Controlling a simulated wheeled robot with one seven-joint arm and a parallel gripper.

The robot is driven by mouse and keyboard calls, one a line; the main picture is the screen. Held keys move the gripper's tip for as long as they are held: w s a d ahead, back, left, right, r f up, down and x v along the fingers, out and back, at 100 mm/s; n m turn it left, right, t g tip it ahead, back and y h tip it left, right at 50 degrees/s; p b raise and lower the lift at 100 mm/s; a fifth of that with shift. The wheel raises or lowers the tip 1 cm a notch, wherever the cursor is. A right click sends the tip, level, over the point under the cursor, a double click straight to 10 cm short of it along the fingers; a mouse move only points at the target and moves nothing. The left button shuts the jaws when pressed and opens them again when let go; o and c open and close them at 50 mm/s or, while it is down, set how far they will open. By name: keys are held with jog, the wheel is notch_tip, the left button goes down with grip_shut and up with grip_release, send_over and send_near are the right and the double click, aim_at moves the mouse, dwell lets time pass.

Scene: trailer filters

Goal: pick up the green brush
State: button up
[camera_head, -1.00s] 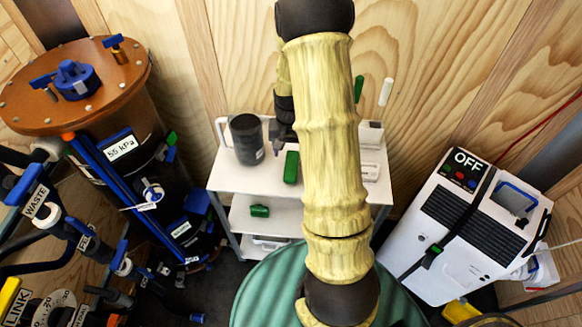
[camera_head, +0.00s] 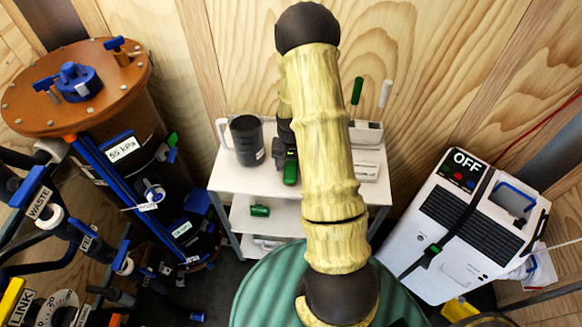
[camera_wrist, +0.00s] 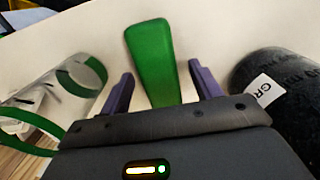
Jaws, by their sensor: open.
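A green, tapered, block-like thing, which looks like the green brush (camera_wrist: 152,58), lies on the pale top. It lies between and ahead of the fingers of my gripper (camera_wrist: 161,78) in the wrist view. In the head view, part of this green thing (camera_head: 290,174) shows on the white cart's top shelf, just below my gripper (camera_head: 284,152). The gripper and arm hide the rest of it. My gripper is open and empty. Its bristles are not visible, and I cannot tell whether a finger touches it.
A black jug (camera_head: 246,142) stands left of my gripper on the white cart (camera_head: 225,180); it also shows in the wrist view (camera_wrist: 282,100). A clear cylinder with a green band (camera_wrist: 62,92) is opposite. A holder with a green-handled tool (camera_head: 357,91) stands at the right.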

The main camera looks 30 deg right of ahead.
aim_at(291, 165)
jog(key=shift+f, duration=0.25)
dwell(0.3)
jog(key=c, duration=1.2)
jog(key=shift+o, duration=0.2)
jog(key=shift+r, duration=0.15)
notch_tip(291, 165, up, 10)
jog(key=shift+f+b, duration=0.1)
jog(key=shift+b, duration=0.3)
jog(key=shift+o, duration=1)
